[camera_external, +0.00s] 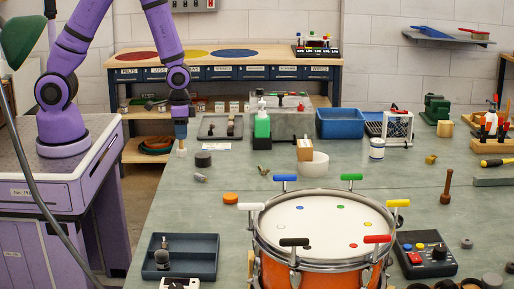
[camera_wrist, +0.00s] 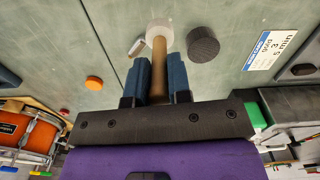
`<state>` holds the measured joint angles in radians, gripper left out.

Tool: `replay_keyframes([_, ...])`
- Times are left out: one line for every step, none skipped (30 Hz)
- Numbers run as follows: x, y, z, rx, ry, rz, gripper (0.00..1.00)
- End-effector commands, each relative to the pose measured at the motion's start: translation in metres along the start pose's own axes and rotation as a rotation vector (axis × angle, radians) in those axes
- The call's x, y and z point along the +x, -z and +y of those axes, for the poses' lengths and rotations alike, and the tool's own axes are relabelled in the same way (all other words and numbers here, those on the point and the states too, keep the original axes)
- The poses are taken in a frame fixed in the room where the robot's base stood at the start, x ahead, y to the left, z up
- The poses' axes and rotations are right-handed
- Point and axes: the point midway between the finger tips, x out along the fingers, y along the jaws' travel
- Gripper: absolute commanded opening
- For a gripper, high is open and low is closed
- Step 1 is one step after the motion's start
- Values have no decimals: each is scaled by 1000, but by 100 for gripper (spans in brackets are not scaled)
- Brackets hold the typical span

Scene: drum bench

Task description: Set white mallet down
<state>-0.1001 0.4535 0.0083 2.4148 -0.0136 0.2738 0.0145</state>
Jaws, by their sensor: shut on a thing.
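The white mallet, a wooden stick with a pale round head (camera_wrist: 158,31), stands out from between my fingers in the wrist view. My gripper (camera_wrist: 158,82) is shut on its wooden handle, with one blue finger on each side. In the external view my gripper (camera_external: 181,131) points down over the left part of the bench. The mallet (camera_external: 182,150) shows small below it, head down. I cannot tell whether the head touches the bench top.
A dark round puck (camera_external: 203,160) and a small grey cylinder (camera_external: 200,178) lie close by. A dark tray (camera_external: 216,138) is to the right, an orange disc (camera_external: 230,198) nearer. The drum (camera_external: 318,228) stands at the front. Bare bench (camera_external: 180,205) lies in front of my gripper.

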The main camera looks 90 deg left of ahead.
Motion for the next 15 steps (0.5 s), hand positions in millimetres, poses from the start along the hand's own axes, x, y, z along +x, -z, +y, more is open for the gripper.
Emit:
replay_keyframes([-7, 1, 0, 0, 0, 4, 0])
replay_keyframes([-11, 1, 0, 0, 0, 4, 0])
replay_keyframes([-17, 1, 0, 0, 0, 6, 0])
replay_keyframes([-20, 1, 0, 0, 0, 4, 0])
replay_keyframes([-23, 1, 0, 0, 0, 3, 0])
replay_keyframes([-27, 1, 0, 0, 0, 4, 0])
replay_keyframes([-30, 1, 0, 0, 0, 4, 0])
replay_keyframes([-33, 1, 0, 0, 0, 3, 0])
replay_keyframes([-37, 1, 0, 0, 0, 4, 0])
replay_keyframes([-40, 1, 0, 0, 0, 4, 0])
replay_keyframes([-44, 1, 0, 0, 0, 4, 0])
replay_keyframes([-42, 8, -3, -7, 0, 1, 0])
replay_keyframes([-42, 14, -5, -12, 0, 2, 0])
replay_keyframes([-41, 18, -6, -16, 0, 2, 0])
replay_keyframes([-41, 25, -9, -21, 0, 1, 0])
